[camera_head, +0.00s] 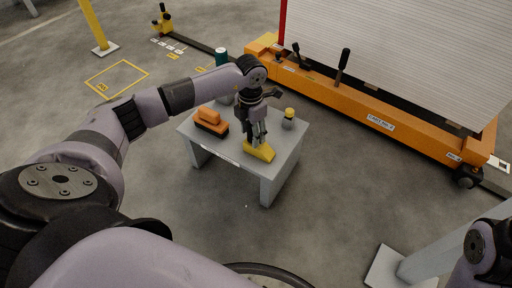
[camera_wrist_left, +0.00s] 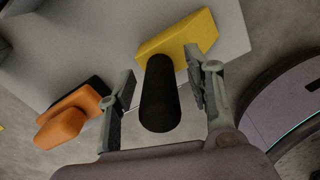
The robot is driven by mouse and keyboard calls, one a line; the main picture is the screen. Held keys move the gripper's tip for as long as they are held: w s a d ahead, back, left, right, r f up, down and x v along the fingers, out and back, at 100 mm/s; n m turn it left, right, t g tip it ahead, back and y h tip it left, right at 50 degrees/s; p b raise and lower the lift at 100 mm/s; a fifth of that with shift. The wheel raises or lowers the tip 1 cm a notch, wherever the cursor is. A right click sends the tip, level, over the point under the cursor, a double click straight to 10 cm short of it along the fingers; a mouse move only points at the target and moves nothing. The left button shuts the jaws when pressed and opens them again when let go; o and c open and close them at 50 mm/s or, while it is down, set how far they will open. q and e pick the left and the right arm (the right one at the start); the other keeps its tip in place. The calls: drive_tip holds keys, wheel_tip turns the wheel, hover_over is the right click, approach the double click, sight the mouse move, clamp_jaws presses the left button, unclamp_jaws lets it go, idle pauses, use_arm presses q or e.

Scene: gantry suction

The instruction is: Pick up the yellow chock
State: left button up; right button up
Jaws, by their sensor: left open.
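The yellow chock (camera_head: 262,152) lies near the front edge of a small grey table (camera_head: 228,153). It also shows in the left wrist view (camera_wrist_left: 185,37), where a black rounded grip (camera_wrist_left: 160,95) seems to stand out from it toward the camera. My left gripper (camera_head: 256,137) points down right over the chock. In the left wrist view its two fingers stand apart, one on each side of the black grip, with visible gaps. Whether a finger touches the chock's yellow body I cannot tell. At the right edge only part of my right arm shows, without its gripper.
An orange block on a dark base (camera_head: 210,121) sits on the table's left side. A small grey item with a yellow top (camera_head: 289,117) and a teal-topped container (camera_head: 221,57) are toward the back. A long orange machine base (camera_head: 385,122) runs behind. Floor in front is clear.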

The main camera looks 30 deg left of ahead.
use_arm(q)
drive_tip(key=shift+f, duration=0.5)
drive_tip(key=shift+c, duration=0.3)
drive_tip(key=shift+r, duration=0.1)
clamp_jaws()
